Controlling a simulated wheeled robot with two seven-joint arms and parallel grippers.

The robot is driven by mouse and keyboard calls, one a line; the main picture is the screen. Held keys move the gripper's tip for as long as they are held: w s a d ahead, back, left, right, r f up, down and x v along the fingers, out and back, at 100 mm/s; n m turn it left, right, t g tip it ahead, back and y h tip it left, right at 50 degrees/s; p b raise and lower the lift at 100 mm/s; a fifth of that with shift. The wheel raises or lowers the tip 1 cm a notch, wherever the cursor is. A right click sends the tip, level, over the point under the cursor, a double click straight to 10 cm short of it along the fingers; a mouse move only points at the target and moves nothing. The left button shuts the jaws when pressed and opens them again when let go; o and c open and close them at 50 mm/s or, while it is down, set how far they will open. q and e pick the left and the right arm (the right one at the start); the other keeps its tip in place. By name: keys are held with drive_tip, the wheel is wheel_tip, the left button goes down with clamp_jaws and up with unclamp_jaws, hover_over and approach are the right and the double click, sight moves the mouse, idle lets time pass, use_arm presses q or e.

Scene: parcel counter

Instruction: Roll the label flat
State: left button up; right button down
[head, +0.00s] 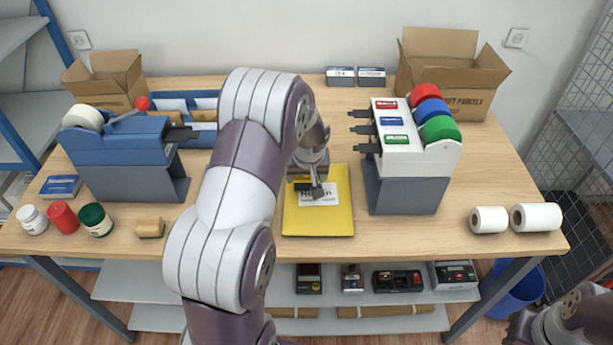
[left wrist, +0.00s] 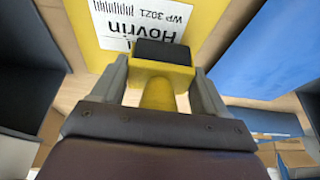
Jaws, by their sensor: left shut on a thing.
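A yellow padded envelope (head: 318,222) lies flat on the table in front of my left arm. A white label (head: 322,196) with black print lies on its upper half. In the left wrist view the label (left wrist: 172,18) shows a barcode and the text "Hovrin WP 3021". My left gripper (head: 315,188) points down over the label, shut on a roller with a yellow handle (left wrist: 158,92) and a black head (left wrist: 163,52). The black head covers part of the label's edge; I cannot tell whether it touches. My right gripper is out of view.
A white label dispenser (head: 408,150) with red, blue and green rolls stands to the right. A blue tape dispenser (head: 115,145) stands to the left. Jars, a sponge (head: 150,227) and white rolls (head: 537,217) line the front. Open boxes (head: 455,75) stand behind.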

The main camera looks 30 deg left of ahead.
use_arm(q)
drive_tip(key=shift+w+a+f, duration=0.15)
drive_tip(key=shift+r, duration=0.4)
drive_tip(key=shift+w+d+f, duration=0.1)
drive_tip(key=shift+w+d, duration=0.3)
drive_tip(key=shift+d, duration=0.05)
drive_tip(key=shift+w+d+b, duration=0.8)
drive_tip(key=shift+d, duration=0.35)
drive_tip(key=shift+w+d, duration=0.6)
drive_tip(key=shift+d, duration=0.3)
drive_tip(key=shift+f+b, duration=0.3)
drive_tip(key=shift+b, duration=0.3)
drive_tip(key=shift+s, duration=0.1)
